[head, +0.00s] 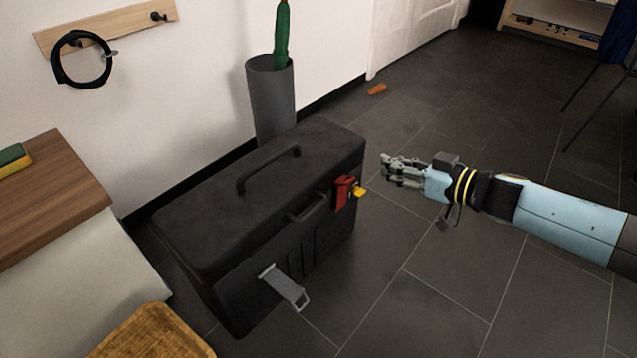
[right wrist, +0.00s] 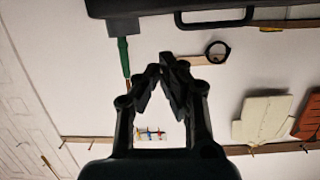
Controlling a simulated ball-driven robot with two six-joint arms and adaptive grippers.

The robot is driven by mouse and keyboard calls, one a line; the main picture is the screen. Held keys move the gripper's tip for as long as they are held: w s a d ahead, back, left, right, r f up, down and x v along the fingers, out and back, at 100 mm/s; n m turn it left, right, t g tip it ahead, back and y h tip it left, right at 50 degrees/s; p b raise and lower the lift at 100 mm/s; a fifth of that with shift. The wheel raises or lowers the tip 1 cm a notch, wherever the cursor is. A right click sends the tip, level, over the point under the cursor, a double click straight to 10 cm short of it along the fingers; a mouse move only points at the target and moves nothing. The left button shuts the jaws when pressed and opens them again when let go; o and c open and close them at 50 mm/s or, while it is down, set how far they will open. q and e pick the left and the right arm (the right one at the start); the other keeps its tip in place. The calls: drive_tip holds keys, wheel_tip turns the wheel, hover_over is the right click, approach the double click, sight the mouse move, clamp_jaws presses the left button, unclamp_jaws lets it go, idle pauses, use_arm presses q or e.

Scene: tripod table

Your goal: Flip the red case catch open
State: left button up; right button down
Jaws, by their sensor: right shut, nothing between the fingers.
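A black case (head: 250,200) stands on the floor by the wall with its lid down. A red catch (head: 344,194) with a yellow tab (head: 360,192) sits at the right end of its front side. A grey metal catch (head: 287,287) sticks out from the left part of the front side. My right gripper (head: 385,169) is to the right of the red catch, apart from it, pointing left. Its fingers are shut with nothing in them, and their tips meet in the right wrist view (right wrist: 166,68). My left gripper is not in view.
A grey stand (head: 271,95) with a green furled item (head: 282,35) is behind the case. A wooden-topped cabinet (head: 60,190) and a woven brown surface (head: 150,335) are at left. The tiled floor (head: 450,280) in front of the case is clear.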

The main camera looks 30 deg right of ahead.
sight(340, 160)
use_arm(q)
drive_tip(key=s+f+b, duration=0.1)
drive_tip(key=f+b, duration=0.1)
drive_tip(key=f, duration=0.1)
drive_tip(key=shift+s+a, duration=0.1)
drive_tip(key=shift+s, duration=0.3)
use_arm(e)
drive_tip(key=w+f, duration=0.1)
drive_tip(key=w+f+n, duration=0.1)
drive_tip(key=w, duration=0.1)
drive_tip(key=shift+d+f, duration=0.1)
drive_tip(key=shift+d, duration=0.25)
